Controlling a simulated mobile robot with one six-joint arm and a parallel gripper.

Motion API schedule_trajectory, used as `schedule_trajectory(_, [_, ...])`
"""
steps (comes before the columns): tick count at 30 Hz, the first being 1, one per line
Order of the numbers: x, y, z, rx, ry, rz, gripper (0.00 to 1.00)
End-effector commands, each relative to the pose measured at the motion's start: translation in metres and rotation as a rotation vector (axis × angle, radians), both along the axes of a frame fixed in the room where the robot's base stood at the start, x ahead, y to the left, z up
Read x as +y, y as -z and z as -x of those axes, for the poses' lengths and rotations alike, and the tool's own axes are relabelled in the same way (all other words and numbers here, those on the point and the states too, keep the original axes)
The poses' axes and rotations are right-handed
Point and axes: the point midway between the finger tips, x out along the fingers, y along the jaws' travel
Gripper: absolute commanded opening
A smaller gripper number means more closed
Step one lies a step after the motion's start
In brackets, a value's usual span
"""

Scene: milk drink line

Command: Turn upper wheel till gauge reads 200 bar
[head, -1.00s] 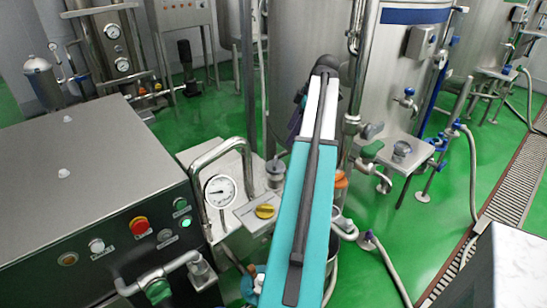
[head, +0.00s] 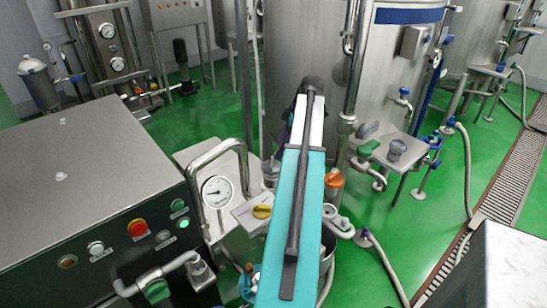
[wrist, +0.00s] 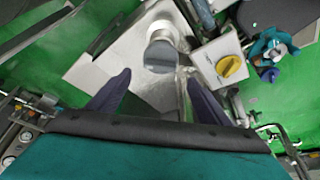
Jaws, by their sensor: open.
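The round white gauge (head: 217,192) stands on the steel block, inside a bent pipe, in the head view. Its dark needle points left; its figures are too small to read. A yellow knob (head: 262,211) sits on a pale box right of the gauge, and also shows in the wrist view (wrist: 228,66). A grey round part with a dark face (wrist: 160,52) stands on the steel block in the wrist view. I cannot tell which part is the upper wheel. My gripper (wrist: 158,92) is open and empty, its dark fingers apart below the grey part; the head view hides them.
A steel cabinet (head: 80,185) with buttons stands at the left. An orange cap (head: 334,179) is just right of my arm. A large tank (head: 385,60) stands behind. Blue-teal parts (wrist: 272,45) lie right of the yellow knob.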

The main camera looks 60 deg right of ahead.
Motion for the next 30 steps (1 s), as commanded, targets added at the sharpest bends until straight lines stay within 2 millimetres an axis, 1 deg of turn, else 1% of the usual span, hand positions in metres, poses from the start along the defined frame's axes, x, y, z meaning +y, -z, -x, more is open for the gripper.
schedule_trajectory(6, [0.006,0.023,-0.009,0.001,-0.001,-0.002,0.72])
schedule_trajectory(16, [0.011,0.055,-0.021,0.001,-0.001,-0.002,0.72])
schedule_trajectory(22, [0.012,0.065,-0.024,0.001,-0.001,0.001,0.72])
schedule_trajectory(30, [0.013,0.067,-0.025,0.0,0.0,0.0,0.72])
